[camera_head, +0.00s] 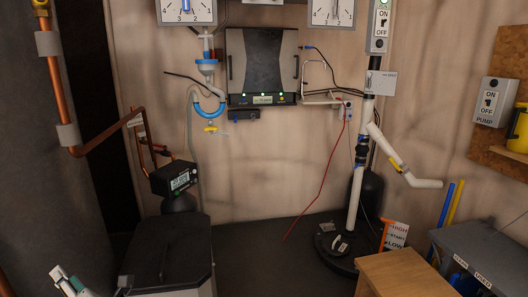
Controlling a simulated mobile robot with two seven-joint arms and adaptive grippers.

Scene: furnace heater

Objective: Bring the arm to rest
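A small pale part with dark and orange bits shows at the lower left edge and seems to be my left gripper (68,282). It is cut off by the frame's bottom, and I cannot tell whether it is open or shut. Nothing is clearly seen held in it. My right gripper does not show in the view.
A black lidded bin (170,252) stands just right of the lower left corner. A white pipe stand (357,190) rises from a round black base. A wooden box (402,277) and a grey case (487,255) stand lower right. The middle floor (265,262) is clear.

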